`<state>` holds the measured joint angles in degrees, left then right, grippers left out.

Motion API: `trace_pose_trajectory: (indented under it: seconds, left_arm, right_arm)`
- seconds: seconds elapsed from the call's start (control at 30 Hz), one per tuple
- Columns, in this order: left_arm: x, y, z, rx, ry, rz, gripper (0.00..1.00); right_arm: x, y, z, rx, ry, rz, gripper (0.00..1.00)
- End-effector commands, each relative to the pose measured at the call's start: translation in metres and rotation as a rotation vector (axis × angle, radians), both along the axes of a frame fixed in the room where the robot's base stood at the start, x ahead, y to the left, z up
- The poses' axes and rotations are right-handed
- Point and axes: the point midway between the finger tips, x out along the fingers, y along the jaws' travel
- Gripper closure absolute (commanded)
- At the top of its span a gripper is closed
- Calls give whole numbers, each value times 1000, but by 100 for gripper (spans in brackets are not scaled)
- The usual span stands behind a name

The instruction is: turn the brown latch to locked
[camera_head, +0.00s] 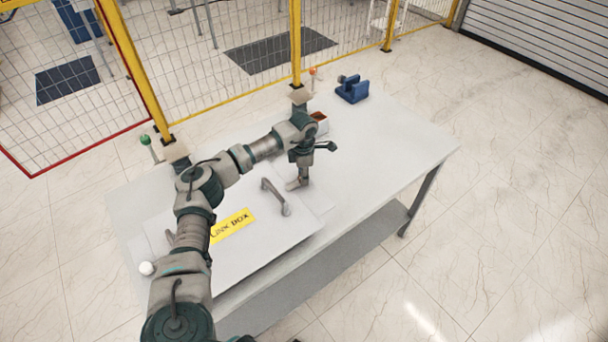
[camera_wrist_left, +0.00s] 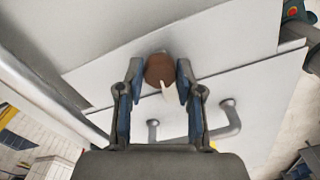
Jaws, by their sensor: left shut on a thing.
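The brown latch (camera_wrist_left: 158,69) is a round brown knob with a pale pointer hanging from it, seen in the left wrist view on the face of a light grey panel. My left gripper (camera_wrist_left: 160,84) has one finger on either side of the knob and is shut on it. In the head view my left gripper (camera_head: 297,184) points down at the far right corner of the link box lid (camera_head: 265,247), and it hides the latch there. My right gripper is in neither view.
A grey bar handle (camera_head: 274,194) stands on the lid close to my left gripper, beside a yellow label (camera_head: 232,225). A blue vise-like object (camera_head: 352,89) sits at the table's far end. The table's right part (camera_head: 390,150) is clear. A yellow-framed fence (camera_head: 215,75) runs behind.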

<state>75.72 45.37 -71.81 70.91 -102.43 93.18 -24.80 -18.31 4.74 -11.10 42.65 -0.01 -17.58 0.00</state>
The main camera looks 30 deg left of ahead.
Motion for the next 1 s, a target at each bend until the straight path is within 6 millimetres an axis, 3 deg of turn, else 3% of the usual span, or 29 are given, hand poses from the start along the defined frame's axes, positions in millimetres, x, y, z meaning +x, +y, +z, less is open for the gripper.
trace_pose_trajectory:
  seconds: [0.5, 0.53, 0.63, 1.0]
  left_arm:
    - [2, 2, 2, 3, -7, -18, 99]
    - [2, 2, 2, 3, -7, -18, 62]
    - [2, 2, 2, 2, -6, -18, 39]
    - [2, 0, 5, 0, -4, -20, 39]
  right_arm:
    - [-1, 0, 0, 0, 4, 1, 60]
    - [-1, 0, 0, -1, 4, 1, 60]
    - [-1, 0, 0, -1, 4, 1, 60]
    - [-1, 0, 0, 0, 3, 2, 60]
